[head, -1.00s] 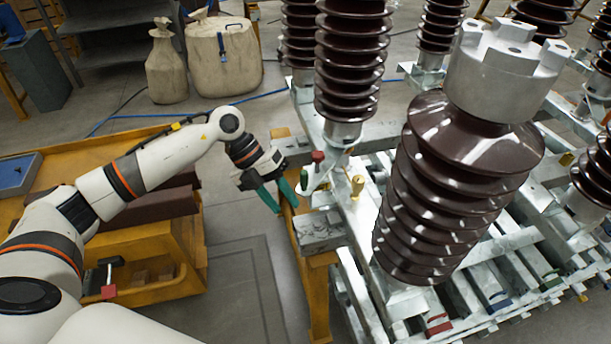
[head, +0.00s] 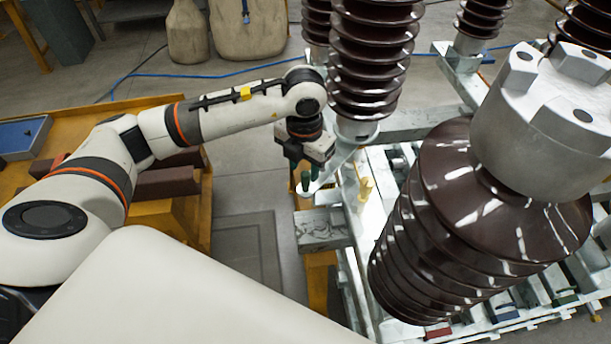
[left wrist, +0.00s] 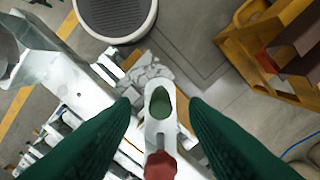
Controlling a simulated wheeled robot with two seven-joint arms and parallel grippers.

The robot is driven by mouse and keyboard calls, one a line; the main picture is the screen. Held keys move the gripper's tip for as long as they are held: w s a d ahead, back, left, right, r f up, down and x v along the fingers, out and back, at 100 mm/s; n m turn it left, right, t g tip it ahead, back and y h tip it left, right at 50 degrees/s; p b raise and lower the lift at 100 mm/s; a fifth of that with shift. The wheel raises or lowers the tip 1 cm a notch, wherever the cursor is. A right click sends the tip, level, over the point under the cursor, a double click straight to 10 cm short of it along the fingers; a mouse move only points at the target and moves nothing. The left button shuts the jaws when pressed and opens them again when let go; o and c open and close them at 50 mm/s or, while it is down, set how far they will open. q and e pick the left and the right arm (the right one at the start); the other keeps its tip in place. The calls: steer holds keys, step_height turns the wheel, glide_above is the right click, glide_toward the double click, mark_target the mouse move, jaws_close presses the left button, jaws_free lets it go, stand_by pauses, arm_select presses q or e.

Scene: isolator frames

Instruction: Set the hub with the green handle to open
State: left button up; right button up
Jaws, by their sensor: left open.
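The green handle (left wrist: 160,102) shows in the left wrist view as a rounded green top on a pale flat arm of the hub (left wrist: 162,130). A red handle (left wrist: 160,166) stands on the same piece, nearer the bottom of that view. In the head view the green handle (head: 305,182) shows just below my left gripper (head: 303,166). The left gripper points down and is open. In the left wrist view its two green fingers lie on either side of the green handle, with visible gaps. The hub's setting cannot be told. My right gripper is not in view.
A yellow handle (head: 365,189) stands right of the hub. Brown ribbed insulators rise close by, one (head: 372,60) behind the gripper and a large one with a grey cap (head: 545,125) at right. An orange bench (head: 85,125) stands left, with clear floor between.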

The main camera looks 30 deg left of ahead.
mark_target(305, 174)
arm_select(q)
step_height(305, 174, down, 5)
steer(key=shift+w+f+p, duration=0.1)
steer(key=shift+f+p, duration=0.1)
steer(key=shift+p, duration=0.25)
steer(key=shift+f, duration=0.4)
steer(key=shift+c, duration=0.3)
jaws_close()
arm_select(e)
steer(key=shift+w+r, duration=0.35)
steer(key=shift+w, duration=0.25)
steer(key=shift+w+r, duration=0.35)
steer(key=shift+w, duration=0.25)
